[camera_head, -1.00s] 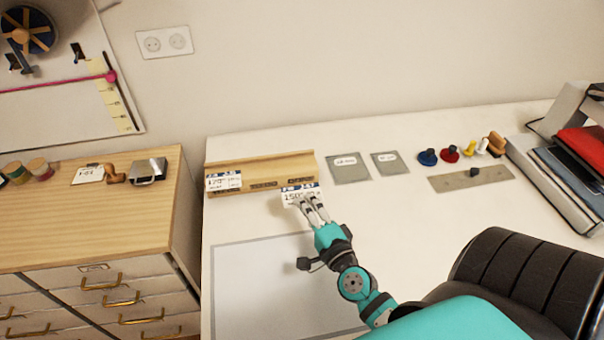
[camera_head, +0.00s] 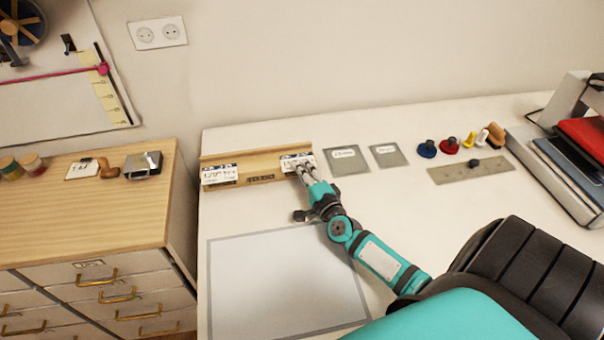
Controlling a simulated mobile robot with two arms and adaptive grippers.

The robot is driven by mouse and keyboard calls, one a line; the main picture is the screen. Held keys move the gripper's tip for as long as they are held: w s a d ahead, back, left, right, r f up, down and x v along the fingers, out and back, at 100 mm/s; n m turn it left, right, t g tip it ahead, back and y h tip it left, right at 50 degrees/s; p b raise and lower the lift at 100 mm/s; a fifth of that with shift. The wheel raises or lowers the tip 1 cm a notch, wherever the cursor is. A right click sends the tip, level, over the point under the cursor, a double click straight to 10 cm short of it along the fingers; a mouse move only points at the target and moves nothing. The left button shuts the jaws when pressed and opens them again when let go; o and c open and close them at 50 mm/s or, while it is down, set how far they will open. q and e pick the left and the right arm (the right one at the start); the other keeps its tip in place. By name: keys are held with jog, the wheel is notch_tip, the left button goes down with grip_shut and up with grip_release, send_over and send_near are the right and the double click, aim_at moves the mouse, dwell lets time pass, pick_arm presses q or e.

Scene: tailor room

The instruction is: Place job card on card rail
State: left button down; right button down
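The wooden card rail (camera_head: 262,162) lies along the back left of the white table. One job card (camera_head: 219,175) stands at the rail's left end. A second job card (camera_head: 296,160) is at the rail's right end, in front of or against it; I cannot tell whether it is seated. My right gripper (camera_head: 303,171) is at this card, its fingers over the card's lower part. They look closed on the card. My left gripper is not in view.
A grey-bordered mat (camera_head: 280,285) lies in front of the rail. Two grey plates (camera_head: 345,160) lie right of the rail, then a blue knob (camera_head: 427,149), a red knob (camera_head: 449,146) and a metal strip (camera_head: 470,170). A document rack (camera_head: 560,170) stands far right. A wooden cabinet (camera_head: 90,220) is left.

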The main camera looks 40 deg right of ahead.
jog(key=shift+a+f, duration=0.1)
jog(key=shift+f, duration=0.05)
jog(key=c, duration=1.5)
grip_release()
jog(key=shift+r, duration=0.2)
